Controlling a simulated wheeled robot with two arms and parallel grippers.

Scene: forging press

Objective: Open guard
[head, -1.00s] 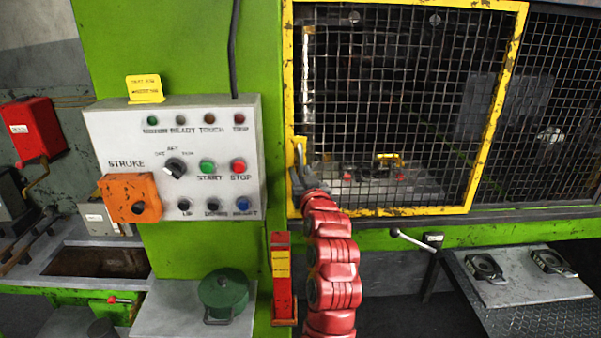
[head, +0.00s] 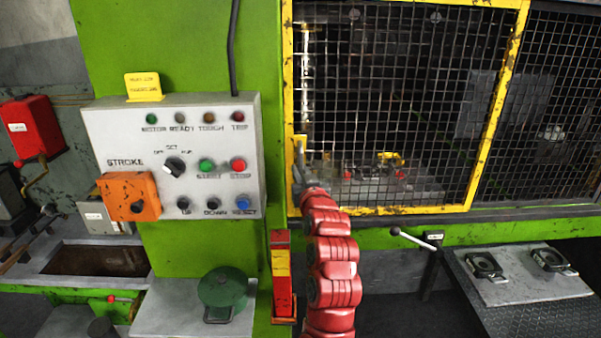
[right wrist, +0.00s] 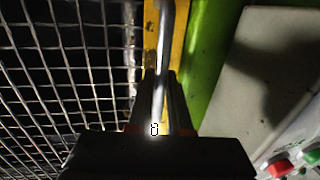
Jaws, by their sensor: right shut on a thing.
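The guard (head: 519,60) is a yellow-framed wire mesh panel on the front of the green press. It covers the opening. Its handle (right wrist: 167,45) is a bare metal bar on the yellow frame at the guard's left edge in the head view. My right gripper (head: 299,172) is at that left edge and shut on the handle. In the right wrist view the gripper's dark fingers (right wrist: 160,100) lie on both sides of the bar. My red right arm partly hides the lower left corner of the guard. My left gripper is not in view.
A grey control box (head: 228,120) with buttons and an orange stroke cover (head: 124,190) is close left of the guard. A red box (head: 282,290) stands beside my arm. A ball-ended lever (head: 413,238) and a side table (head: 520,285) are at lower right.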

